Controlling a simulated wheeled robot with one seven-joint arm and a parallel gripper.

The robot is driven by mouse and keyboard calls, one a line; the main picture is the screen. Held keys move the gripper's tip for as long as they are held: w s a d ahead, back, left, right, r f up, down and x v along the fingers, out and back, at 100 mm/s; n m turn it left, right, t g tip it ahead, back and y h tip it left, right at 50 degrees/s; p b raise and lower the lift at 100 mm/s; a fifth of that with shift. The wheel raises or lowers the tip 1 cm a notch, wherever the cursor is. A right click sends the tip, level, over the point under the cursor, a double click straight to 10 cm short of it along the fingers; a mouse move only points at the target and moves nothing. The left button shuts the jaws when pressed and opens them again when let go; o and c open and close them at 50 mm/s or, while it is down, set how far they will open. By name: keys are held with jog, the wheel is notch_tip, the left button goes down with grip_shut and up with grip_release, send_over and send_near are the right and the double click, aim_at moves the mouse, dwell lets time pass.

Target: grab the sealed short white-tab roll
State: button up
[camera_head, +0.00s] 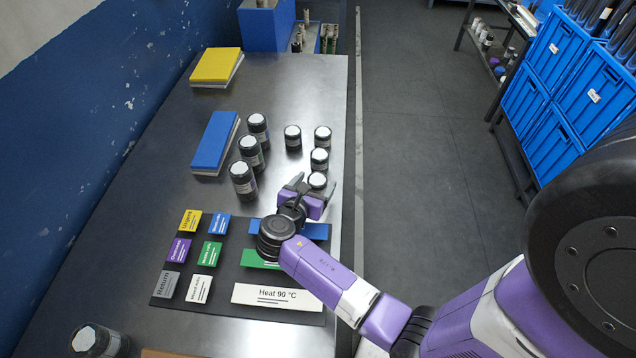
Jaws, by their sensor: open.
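Several black rolls with white tops stand upright on the metal table. The short ones form a group right of centre: one at the left (292,138), one at the back right (322,138), one in front of that (319,159), and the nearest one (317,181). My gripper (314,183) is open, its fingers pointing away from me, with the nearest short roll at or between the fingertips. The gripper hides that roll's lower part, and I cannot tell whether they touch. Seals and small tabs are too small to make out.
Taller rolls (250,152) stand in a row to the left. A blue pad (214,143) and a yellow pad (217,65) lie farther left. A dark mat with label cards (278,296) lies under my wrist. The table's right edge (343,150) is close to the gripper.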

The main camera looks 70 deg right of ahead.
aim_at(320, 176)
jog(key=shift+p+x, duration=0.3)
jog(key=shift+x, duration=2)
jog(key=c, duration=1.6)
jog(key=shift+r, duration=0.1)
